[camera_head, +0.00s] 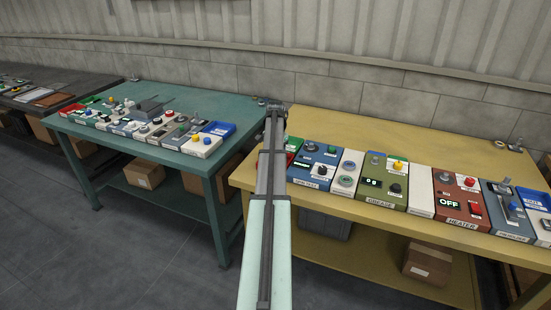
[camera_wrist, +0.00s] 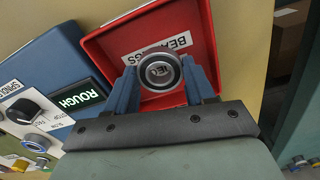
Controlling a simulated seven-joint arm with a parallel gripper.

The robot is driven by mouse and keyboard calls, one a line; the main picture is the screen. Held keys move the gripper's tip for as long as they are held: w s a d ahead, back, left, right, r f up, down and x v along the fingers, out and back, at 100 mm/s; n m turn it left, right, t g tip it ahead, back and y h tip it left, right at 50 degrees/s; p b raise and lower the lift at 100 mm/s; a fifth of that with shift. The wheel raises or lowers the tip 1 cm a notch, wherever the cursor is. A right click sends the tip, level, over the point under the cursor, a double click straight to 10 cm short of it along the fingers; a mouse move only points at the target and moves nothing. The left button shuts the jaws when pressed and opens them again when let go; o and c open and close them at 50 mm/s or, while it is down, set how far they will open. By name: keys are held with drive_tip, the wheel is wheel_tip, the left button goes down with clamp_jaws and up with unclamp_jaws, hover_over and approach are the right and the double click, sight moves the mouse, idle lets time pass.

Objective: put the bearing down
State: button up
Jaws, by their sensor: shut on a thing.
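The bearing (camera_wrist: 160,71), a round dark-faced metal ring, is between the two blue fingers of my gripper (camera_wrist: 162,82) in the wrist view. My gripper is shut on it. Behind the bearing in that view is a red tray (camera_wrist: 107,46) with a white label reading BEARINGS, partly covered by the bearing and fingers. I cannot tell how high the bearing is above the tray floor. In the head view my arm covers the gripper and bearing, and only a part of the red tray (camera_head: 291,157) shows beside my arm.
A blue panel with a lit ROUGH display (camera_wrist: 82,97) and a dark knob (camera_wrist: 24,108) adjoins the tray. In the head view, the yellow bench (camera_head: 372,128) carries several control boxes in a row. A teal bench (camera_head: 225,158) stands to the left.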

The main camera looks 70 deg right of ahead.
drive_tip(key=shift+f, duration=0.75)
drive_tip(key=shift+f, duration=0.1)
drive_tip(key=o, duration=1.2)
wheel_tip(320, 180, up, 12)
drive_tip(key=shift+r, duration=0.15)
